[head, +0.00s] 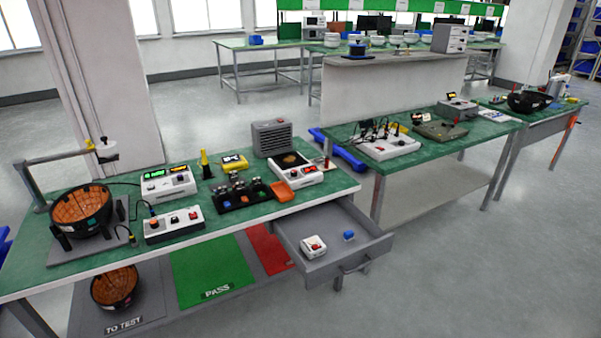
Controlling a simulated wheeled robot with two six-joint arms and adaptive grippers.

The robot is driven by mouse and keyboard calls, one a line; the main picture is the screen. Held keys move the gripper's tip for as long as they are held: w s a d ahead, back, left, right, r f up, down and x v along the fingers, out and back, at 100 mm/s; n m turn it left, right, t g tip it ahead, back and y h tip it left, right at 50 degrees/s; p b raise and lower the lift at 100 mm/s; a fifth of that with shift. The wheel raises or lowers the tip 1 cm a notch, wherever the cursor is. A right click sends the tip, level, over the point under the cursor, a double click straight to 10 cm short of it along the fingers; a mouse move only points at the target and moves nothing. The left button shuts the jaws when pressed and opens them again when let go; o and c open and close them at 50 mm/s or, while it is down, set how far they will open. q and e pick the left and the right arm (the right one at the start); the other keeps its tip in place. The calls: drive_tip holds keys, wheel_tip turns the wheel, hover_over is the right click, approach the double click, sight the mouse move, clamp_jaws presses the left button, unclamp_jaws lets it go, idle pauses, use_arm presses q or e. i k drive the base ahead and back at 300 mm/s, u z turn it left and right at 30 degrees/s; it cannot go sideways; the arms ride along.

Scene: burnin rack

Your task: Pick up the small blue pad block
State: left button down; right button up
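A small blue block (349,235) lies in the open grey drawer (318,269) under the right end of the near green workbench. It sits towards the right side of the drawer, apart from a white box with a red top part (313,246) that lies to its left. Nothing covers the blue block from this view. Neither of my grippers shows in the head view.
The near bench (235,219) holds a black bowl with orange lining (81,212), white instruments and a grey vented box (270,138). A second green bench (440,150) stands to the right. Floor in front of the drawer is clear.

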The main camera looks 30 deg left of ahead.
sight(347, 235)
drive_tip(key=z, duration=0.15)
drive_tip(key=i, duration=1)
drive_tip(key=z, duration=1.05)
drive_tip(key=i, duration=1.95)
drive_tip(key=u, duration=2.5)
